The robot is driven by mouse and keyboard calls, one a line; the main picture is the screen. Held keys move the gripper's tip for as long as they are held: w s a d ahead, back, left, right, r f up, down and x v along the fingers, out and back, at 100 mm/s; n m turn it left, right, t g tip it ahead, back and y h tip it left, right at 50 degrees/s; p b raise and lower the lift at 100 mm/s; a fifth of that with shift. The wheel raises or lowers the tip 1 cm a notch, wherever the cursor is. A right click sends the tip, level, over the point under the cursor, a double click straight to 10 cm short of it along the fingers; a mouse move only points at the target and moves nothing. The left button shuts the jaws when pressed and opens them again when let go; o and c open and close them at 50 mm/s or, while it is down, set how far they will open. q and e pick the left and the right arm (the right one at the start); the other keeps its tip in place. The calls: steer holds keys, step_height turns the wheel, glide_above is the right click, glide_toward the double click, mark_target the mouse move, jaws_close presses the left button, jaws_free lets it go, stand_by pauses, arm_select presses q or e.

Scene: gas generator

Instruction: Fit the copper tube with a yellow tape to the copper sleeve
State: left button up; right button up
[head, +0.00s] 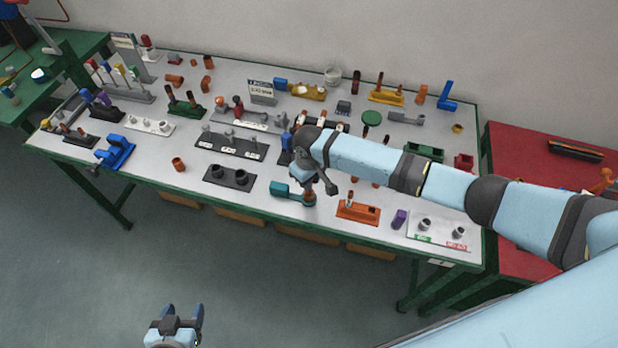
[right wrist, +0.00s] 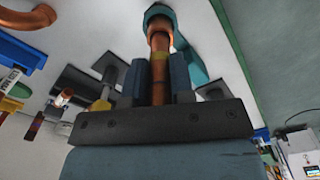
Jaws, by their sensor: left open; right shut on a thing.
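My right gripper (head: 314,182) is shut on a copper tube with a yellow tape band; the tube (right wrist: 159,75) stands between the two fingers (right wrist: 162,82) in the right wrist view. The tube's far end meets the copper sleeve (right wrist: 158,22), which sits in a teal holder (right wrist: 187,58). The teal holder (head: 281,189) is near the table's front edge in the head view. How deep the tube is in the sleeve cannot be told. My left gripper (head: 184,312) is open and empty, low over the floor.
The grey table (head: 330,222) carries many fixtures. An orange block (head: 358,212) and a purple piece (head: 399,219) stand right of the teal holder. A black two-post block (head: 229,176) is to its left. A red table (head: 520,190) adjoins at right.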

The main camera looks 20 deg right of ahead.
steer(key=shift+f, duration=0.25)
steer(key=o, duration=0.8)
arm_select(q)
steer(key=shift+w+r, duration=0.15)
steer(key=shift+w, duration=0.3)
arm_select(e)
steer(key=shift+o, duration=0.4)
steer(key=shift+r, duration=0.3)
step_height(320, 180, up, 12)
steer(key=shift+f+b, duration=0.2)
steer(key=shift+b, duration=0.6)
steer(key=shift+r, duration=0.7)
arm_select(q)
steer(key=shift+f, duration=0.8)
arm_select(e)
steer(key=shift+r, duration=0.1)
arm_select(q)
steer(key=shift+s+f, duration=0.1)
steer(key=shift+s, duration=0.05)
